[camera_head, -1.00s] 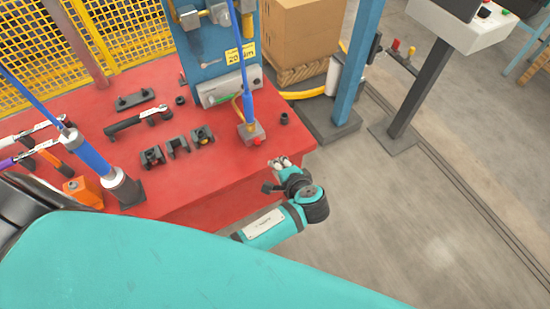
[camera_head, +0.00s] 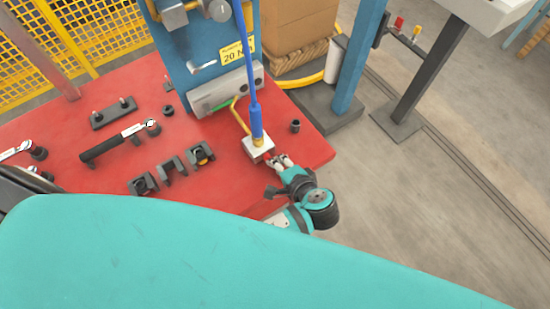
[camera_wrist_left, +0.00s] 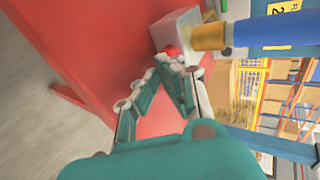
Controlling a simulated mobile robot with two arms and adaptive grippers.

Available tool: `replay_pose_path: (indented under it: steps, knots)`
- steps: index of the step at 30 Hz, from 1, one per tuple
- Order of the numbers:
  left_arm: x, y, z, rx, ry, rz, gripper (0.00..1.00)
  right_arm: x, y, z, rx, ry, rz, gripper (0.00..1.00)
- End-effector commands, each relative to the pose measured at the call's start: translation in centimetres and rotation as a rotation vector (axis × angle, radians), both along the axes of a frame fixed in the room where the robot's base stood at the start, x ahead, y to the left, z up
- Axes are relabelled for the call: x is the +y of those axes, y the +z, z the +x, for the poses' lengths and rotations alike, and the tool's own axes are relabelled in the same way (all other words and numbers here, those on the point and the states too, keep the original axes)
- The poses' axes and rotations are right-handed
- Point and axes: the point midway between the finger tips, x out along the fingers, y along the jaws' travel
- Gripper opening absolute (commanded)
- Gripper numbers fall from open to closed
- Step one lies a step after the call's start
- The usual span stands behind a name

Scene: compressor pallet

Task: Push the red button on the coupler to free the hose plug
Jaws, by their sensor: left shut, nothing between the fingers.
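The coupler (camera_head: 256,150) is a pale metal block on the red table. The blue hose plug (camera_head: 256,122) stands upright in its top, with a brass collar at its foot. The red button (camera_wrist_left: 172,51) shows on the coupler's near face in the left wrist view, partly covered by my fingertips; in the head view it is mostly hidden. My left gripper (camera_head: 281,160) is shut and empty, its fingertips right at the button. I cannot tell whether they touch it. My right gripper is not in view.
The red table (camera_head: 225,180) carries black holders (camera_head: 172,164), a torque wrench (camera_head: 115,142) and a small dark socket (camera_head: 295,126) right of the coupler. A blue column (camera_head: 207,60) with a grey manifold (camera_head: 226,90) rises behind. Open floor lies to the right.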

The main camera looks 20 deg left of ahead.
Motion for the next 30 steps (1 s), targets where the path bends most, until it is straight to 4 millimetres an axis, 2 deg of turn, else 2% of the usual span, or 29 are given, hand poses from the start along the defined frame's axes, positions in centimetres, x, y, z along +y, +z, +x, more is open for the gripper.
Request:
replay_pose_path:
  steps: [11,18,30]
  knots:
    - [0.0,0.1,0.0,0.0,0.0,0.0,0.0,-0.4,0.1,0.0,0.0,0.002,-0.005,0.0]
    - [1.7,0.2,1.4,-0.002,0.001,0.001,0.0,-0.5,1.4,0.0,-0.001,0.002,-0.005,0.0]
    - [1.9,0.1,1.6,-0.003,0.002,0.003,0.0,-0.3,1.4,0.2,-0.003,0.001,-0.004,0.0]
